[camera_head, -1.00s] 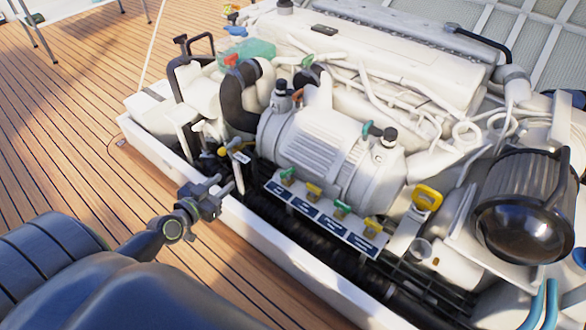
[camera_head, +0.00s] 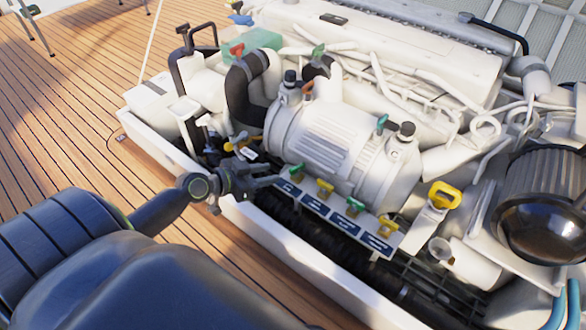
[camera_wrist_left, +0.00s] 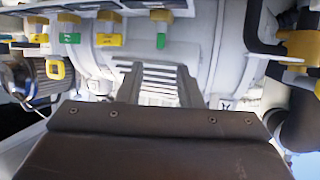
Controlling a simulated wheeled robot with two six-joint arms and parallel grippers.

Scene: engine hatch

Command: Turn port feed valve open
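A row of small valves with green and yellow handles stands on a panel with dark blue labels (camera_head: 345,224) in front of the white ribbed cylinder (camera_head: 320,145). The leftmost green handle (camera_head: 293,171) is close to my left gripper (camera_head: 278,179). The label text is too small to read, so I cannot tell which valve is the port feed. In the left wrist view my left gripper (camera_wrist_left: 160,70) has its fingers apart with nothing between them. A green handle (camera_wrist_left: 161,40) shows just beyond the gap, apart from the fingers. My right gripper is not in view.
A yellow handle (camera_head: 326,188) stands right beside the leftmost green one. The white hatch edge (camera_head: 275,252) runs below the arm.

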